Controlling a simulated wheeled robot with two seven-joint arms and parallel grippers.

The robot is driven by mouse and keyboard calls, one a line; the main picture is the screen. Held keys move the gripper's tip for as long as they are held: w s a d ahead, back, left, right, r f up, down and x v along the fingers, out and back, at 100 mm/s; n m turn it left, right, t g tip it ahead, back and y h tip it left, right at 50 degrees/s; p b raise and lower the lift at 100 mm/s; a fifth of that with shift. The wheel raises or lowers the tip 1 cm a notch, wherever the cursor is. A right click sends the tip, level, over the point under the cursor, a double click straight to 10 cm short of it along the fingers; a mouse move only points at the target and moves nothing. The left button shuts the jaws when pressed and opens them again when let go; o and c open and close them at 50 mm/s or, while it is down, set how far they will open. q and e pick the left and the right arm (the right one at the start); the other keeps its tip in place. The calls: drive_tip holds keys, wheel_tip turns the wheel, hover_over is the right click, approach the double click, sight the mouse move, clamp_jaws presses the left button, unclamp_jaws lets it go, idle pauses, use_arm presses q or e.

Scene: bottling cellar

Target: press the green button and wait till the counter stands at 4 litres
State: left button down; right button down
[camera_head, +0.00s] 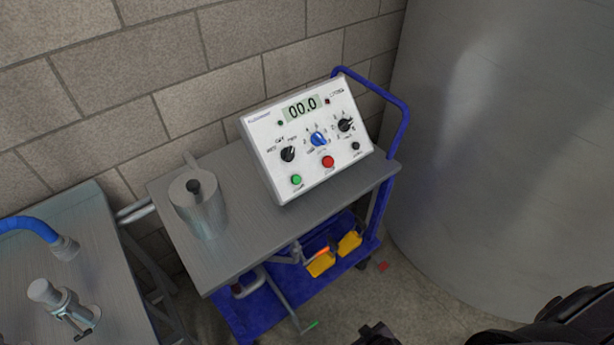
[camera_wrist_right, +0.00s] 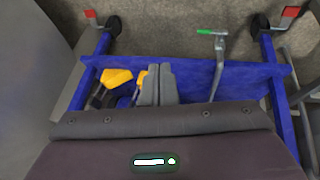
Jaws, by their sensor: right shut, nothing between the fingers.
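The white control box (camera_head: 308,137) stands tilted back on the grey top of a blue cart. Its counter (camera_head: 302,107) reads 00.0. The green button (camera_head: 296,180) is at the lower left of the panel, uncovered, with nothing touching it. My right gripper (camera_wrist_right: 160,70) is shut and empty; in the right wrist view it is over the cart's lower blue shelf, apart from the box. In the head view only dark parts of my right arm show at the bottom right. My left gripper is not in view.
The panel also has a red button (camera_head: 328,162), a blue knob (camera_head: 319,139) and black knobs. A metal jug (camera_head: 198,203) stands left of the box on the cart top (camera_head: 245,240). A large steel tank (camera_head: 510,150) is at the right, a steel table (camera_head: 110,270) at the left.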

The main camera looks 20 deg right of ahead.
drive_tip(key=w+r+t+p, duration=0.1)
drive_tip(key=w+r+t, duration=0.2)
drive_tip(key=w+r, duration=0.7)
drive_tip(key=n+t+y+p, duration=0.1)
drive_tip(key=n+t+p, duration=0.15)
drive_tip(key=t, duration=0.35)
approach(296, 180)
drive_tip(key=s+d+f, duration=0.3)
drive_tip(key=d+f, duration=0.3)
drive_tip(key=f, duration=0.2)
wheel_tip(296, 180, up, 13)
drive_tip(key=w+a+n+t+y, duration=0.1)
drive_tip(key=w+a+t, duration=0.1)
drive_tip(key=t, duration=0.1)
drive_tip(key=shift+w+a+y, duration=0.35)
drive_tip(key=shift+y, duration=0.05)
drive_tip(key=shift+w+a+f+b, duration=0.35)
drive_tip(key=shift+w+f+b, duration=0.65)
drive_tip(key=shift+b, duration=0.35)
drive_tip(key=shift+w+a+f+b, duration=0.35)
drive_tip(key=shift+w+f+b, duration=0.7)
drive_tip(key=shift+b, duration=0.3)
drive_tip(key=shift+w+a+f+b, duration=0.4)
drive_tip(key=shift+w+f+b, duration=0.6)
drive_tip(key=shift+b, duration=0.35)
drive_tip(key=shift+r, duration=0.1)
